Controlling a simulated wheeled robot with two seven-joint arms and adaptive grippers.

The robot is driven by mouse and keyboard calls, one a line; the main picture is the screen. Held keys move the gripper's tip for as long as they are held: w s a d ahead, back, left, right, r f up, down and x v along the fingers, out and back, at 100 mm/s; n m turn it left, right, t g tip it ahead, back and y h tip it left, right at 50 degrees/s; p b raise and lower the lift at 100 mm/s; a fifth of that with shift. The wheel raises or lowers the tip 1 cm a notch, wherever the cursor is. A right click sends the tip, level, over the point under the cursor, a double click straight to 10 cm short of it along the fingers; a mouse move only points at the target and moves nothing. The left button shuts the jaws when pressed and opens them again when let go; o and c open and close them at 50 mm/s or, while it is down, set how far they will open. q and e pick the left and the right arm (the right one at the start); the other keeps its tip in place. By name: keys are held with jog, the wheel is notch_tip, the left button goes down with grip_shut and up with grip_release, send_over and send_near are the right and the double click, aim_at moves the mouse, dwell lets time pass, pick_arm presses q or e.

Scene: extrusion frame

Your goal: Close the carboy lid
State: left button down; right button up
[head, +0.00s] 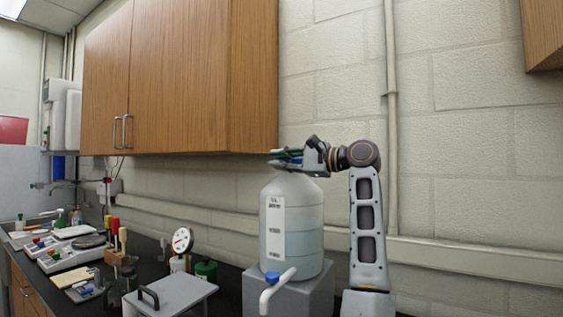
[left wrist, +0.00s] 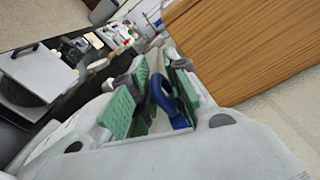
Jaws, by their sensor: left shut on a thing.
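The carboy (head: 308,232) is a translucent white bottle with a label on its front, upright on a grey block (head: 318,292). It has a white spigot with a blue handle (head: 272,278) low on its front. My left gripper (head: 284,158) is at the carboy's top and covers its mouth. In the left wrist view its green-padded fingers (left wrist: 155,100) are closed around a blue, loop-shaped part (left wrist: 170,102), apparently the lid. Whether the lid is seated on the neck is hidden. My right gripper is not in view.
A wooden wall cabinet (head: 180,80) hangs close behind and left of the gripper. A grey box with a black handle (head: 170,296), a round dial gauge (head: 182,240) and a green jar (head: 206,270) stand left of the carboy. Several tools and trays crowd the bench further left.

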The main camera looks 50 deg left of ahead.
pick_arm(q)
jog(key=shift+w+f, duration=0.1)
jog(key=shift+f, duration=0.4)
jog(key=c, duration=1.8)
grip_release()
jog(key=shift+o, duration=1.5)
jog(key=shift+r, duration=0.15)
jog(key=shift+d, duration=0.25)
jog(key=v, duration=1.1)
jog(key=shift+d+r, duration=0.25)
jog(key=shift+d, duration=0.05)
